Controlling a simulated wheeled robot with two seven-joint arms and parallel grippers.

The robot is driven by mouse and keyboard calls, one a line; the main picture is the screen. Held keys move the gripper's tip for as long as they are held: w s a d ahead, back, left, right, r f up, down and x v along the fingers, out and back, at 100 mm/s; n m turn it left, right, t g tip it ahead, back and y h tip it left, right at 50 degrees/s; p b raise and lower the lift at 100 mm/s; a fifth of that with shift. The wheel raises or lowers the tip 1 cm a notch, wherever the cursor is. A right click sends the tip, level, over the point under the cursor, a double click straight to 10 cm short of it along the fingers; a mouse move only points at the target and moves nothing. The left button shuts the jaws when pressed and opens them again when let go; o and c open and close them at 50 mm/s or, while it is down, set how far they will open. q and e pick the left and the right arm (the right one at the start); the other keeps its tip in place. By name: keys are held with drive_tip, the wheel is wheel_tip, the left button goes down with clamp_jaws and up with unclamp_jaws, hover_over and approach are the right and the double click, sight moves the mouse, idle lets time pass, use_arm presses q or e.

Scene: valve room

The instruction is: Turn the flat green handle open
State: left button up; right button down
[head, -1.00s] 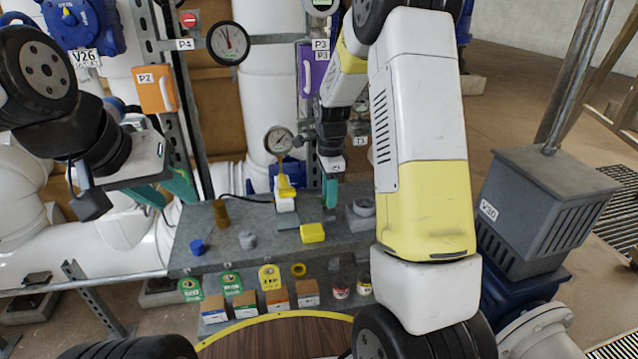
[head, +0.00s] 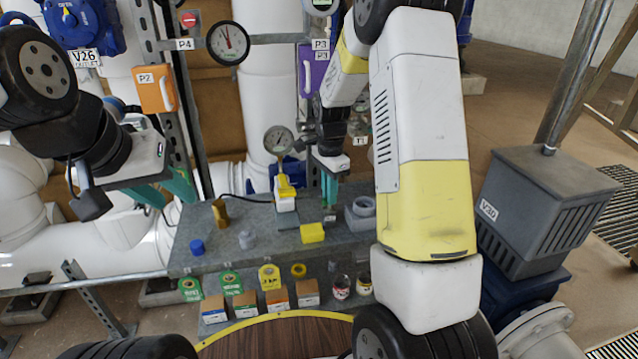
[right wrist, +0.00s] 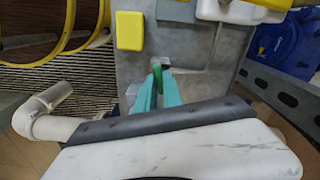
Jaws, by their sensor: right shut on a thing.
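The green handle (right wrist: 157,76) shows in the right wrist view as a narrow green piece over a small pale fitting on the grey bench top. My right gripper (right wrist: 160,82) is shut on it, with a teal finger on each side. In the head view my right gripper (head: 329,204) points down at the bench, and its fingers hide most of the handle. My left gripper (head: 165,192) hangs at the left, away from the bench. Its teal fingers are apart with nothing between them.
The grey bench (head: 262,240) also holds a yellow block (head: 312,233), a blue cap (head: 197,247), a brass cylinder (head: 220,212) and a grey ring (head: 363,207). A gauge (head: 279,140) stands left of my right gripper.

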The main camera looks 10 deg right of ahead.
drive_tip(key=n, duration=1.1)
drive_tip(key=shift+n, duration=1.6)
drive_tip(key=c, duration=1.5)
unclamp_jaws()
drive_tip(key=shift+r, duration=0.15)
